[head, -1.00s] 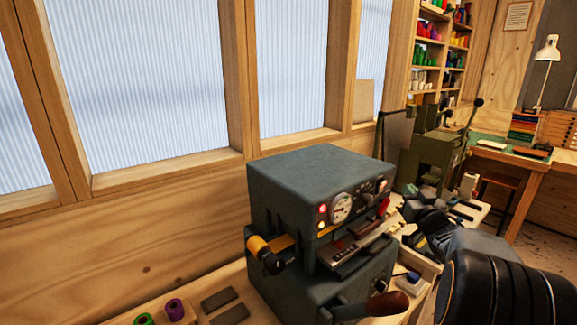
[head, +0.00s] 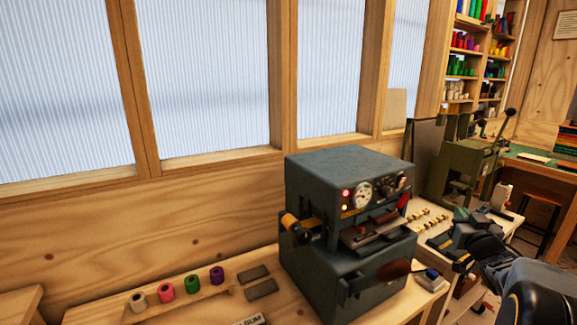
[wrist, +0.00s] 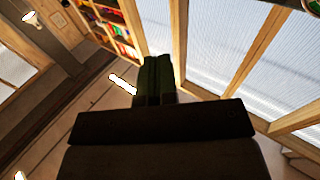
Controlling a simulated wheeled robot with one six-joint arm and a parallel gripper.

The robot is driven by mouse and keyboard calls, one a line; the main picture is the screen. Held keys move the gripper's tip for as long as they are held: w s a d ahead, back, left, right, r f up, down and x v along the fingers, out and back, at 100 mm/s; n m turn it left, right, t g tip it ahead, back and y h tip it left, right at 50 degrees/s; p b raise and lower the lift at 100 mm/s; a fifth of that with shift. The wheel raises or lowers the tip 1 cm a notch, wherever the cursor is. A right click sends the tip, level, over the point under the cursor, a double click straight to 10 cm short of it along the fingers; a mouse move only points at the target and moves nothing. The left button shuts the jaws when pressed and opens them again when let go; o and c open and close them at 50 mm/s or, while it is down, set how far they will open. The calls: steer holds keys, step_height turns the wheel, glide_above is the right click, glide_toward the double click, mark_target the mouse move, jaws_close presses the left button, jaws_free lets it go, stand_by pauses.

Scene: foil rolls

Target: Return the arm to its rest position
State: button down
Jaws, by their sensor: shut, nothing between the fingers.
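My gripper (head: 462,216) shows at the right of the head view, at the end of my dark arm, to the right of the grey-blue machine and apart from it. In the wrist view my gripper's two dark green fingers (wrist: 158,64) are together, with nothing between them. The wrist view looks past them to the windows and a shelf of coloured rolls. My arm's lower part is cut off by the head view's right edge.
The machine (head: 345,172) stands on the wooden bench, its brown-handled lever (head: 393,270) sticking out in front. Several foil rolls (head: 191,283) stand in a wooden rack at left. A green press (head: 465,165) stands behind my gripper. Windows line the back wall.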

step_height(320, 180, down, 7)
steer(key=s+d+m+g+h, duration=0.3)
steer(key=g, duration=0.2)
steer(key=s+a+f+g, duration=0.5)
steer(key=s+f+g, duration=0.1)
steer(key=s+a+n+g+y, duration=0.1)
steer(key=s+a+n+y, duration=0.1)
steer(key=s+a, duration=0.5)
steer(key=s+a+n+g+y, duration=0.2)
steer(key=s+a+y, duration=0.2)
steer(key=a, duration=1.5)
steer(key=shift+s+a+r+g, duration=0.25)
steer(key=shift+s+a+g, duration=0.05)
steer(key=shift+s, duration=1.25)
